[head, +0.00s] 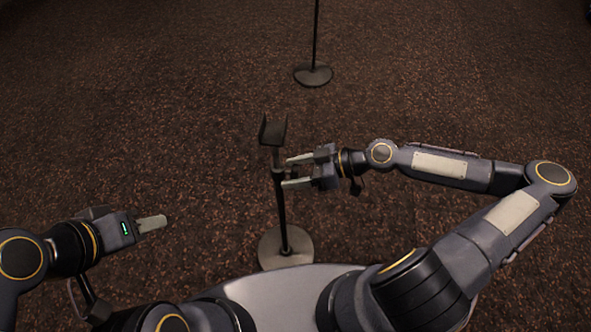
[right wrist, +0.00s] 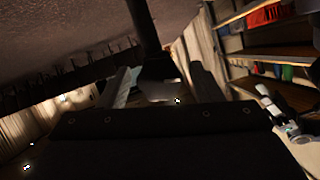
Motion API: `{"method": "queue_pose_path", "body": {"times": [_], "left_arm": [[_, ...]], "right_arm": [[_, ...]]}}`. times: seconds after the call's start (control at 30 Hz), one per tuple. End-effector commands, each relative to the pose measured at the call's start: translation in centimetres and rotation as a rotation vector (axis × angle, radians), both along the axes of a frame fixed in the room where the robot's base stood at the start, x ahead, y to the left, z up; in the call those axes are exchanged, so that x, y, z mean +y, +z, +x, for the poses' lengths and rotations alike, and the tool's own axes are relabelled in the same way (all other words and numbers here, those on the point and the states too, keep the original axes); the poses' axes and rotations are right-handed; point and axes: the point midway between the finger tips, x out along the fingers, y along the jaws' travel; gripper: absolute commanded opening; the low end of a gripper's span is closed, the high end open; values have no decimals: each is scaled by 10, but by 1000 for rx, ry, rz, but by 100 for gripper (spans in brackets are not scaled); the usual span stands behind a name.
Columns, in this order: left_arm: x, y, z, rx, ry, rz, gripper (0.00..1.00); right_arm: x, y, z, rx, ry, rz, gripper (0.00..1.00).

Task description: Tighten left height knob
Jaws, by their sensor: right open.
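A dark stand stands upright in front of me in the head view, with a thin pole (head: 282,215), a round base (head: 270,249) and a forked bracket (head: 273,131) on top. A small dark part (head: 293,172), perhaps the height knob, shows beside the pole below the bracket. My right gripper (head: 288,172) is open, its fingertips close to the pole on its right side, one above and one below this part. In the right wrist view the dark pole (right wrist: 145,25) passes between the spread fingers; contact is unclear. My left gripper (head: 151,223) is apart at the left; its finger gap is hidden.
A second stand with a round base (head: 313,75) is farther back on the brown carpet (head: 180,100). Open floor lies around the near stand. In the right wrist view, shelves (right wrist: 275,60) with colored items are at the right.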

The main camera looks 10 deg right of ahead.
Motion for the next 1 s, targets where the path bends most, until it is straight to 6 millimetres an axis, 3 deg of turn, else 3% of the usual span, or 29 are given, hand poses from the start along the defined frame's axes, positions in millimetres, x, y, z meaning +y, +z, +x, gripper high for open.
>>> {"method": "queue_pose_path", "body": {"times": [0.23,0.63,1.0], "left_arm": [[0,1,0,0,0,0,36],[0,5,0,0,0,0,36],[0,5,0,0,0,0,36]], "right_arm": [[-10,4,-1,0,-5,0,59],[-66,27,-13,0,-5,0,59],[-71,29,-15,0,0,0,59]]}}
